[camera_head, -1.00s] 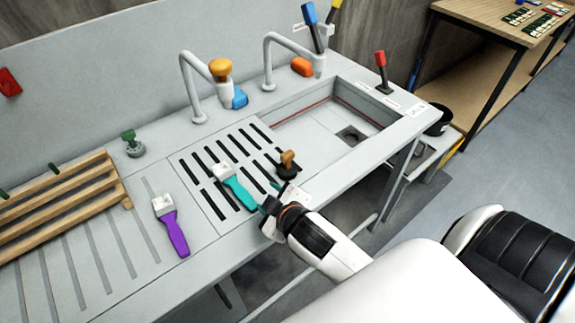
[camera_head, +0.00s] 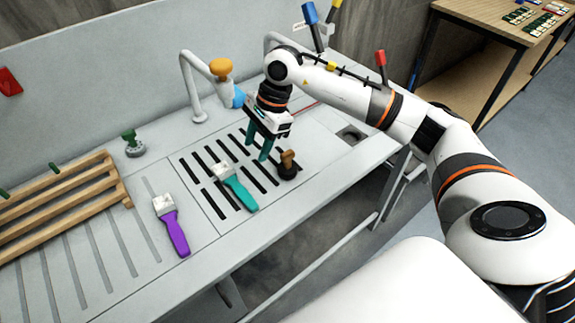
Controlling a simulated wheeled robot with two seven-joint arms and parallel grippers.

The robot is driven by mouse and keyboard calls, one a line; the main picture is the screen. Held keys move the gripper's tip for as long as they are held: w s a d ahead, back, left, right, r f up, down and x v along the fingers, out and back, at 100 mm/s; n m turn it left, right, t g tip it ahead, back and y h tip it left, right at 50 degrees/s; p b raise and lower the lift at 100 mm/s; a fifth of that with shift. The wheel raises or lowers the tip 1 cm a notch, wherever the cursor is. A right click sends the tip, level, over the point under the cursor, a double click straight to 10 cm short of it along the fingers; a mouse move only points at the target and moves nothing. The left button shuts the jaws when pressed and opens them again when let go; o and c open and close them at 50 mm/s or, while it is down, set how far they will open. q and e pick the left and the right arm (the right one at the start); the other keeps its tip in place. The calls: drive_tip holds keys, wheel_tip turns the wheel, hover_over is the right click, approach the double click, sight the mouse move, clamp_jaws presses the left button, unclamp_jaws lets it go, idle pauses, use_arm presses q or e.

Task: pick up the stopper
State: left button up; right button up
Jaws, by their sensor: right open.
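The stopper (camera_head: 287,166), with a brown knob and a dark round base, stands upright on the slotted drain area of the grey counter. My right gripper (camera_head: 259,146) points down over the slots, just left of and behind the stopper. Its two teal fingers are apart with nothing between them, and they look clear of the stopper. My left gripper is out of view.
A teal-handled brush (camera_head: 237,188) lies close left of the stopper, and a purple-handled brush (camera_head: 172,225) lies farther left. A green-knobbed piece (camera_head: 132,146) stands near a wooden rack (camera_head: 70,200). A tap (camera_head: 190,85) rises behind.

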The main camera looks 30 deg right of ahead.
drive_tip(key=d+r+h, duration=0.2)
drive_tip(key=d+h, duration=0.2)
drive_tip(key=d, duration=0.5)
drive_tip(key=p, duration=0.2)
hover_over(287, 153)
drive_tip(key=d, duration=0.1)
drive_tip(key=shift+g, duration=0.4)
drive_tip(key=f, duration=0.5)
drive_tip(key=shift+s+f, duration=0.15)
drive_tip(key=shift+s, duration=0.2)
drive_tip(key=shift+f+p, duration=0.35)
drive_tip(key=shift+f, duration=0.25)
drive_tip(key=shift+w+a+f+p, duration=0.1)
drive_tip(key=shift+a+f+p, duration=0.05)
drive_tip(key=shift+f+p, duration=0.2)
drive_tip(key=f, duration=0.1)
drive_tip(key=f+p, duration=0.1)
drive_tip(key=f, duration=0.1)
drive_tip(key=shift+w+a+f+p, duration=0.25)
drive_tip(key=shift+a+f+p, duration=0.05)
drive_tip(key=shift+p, duration=0.1)
drive_tip(key=shift+f, duration=0.45)
drive_tip(key=shift+c, duration=0.2)
clamp_jaws()
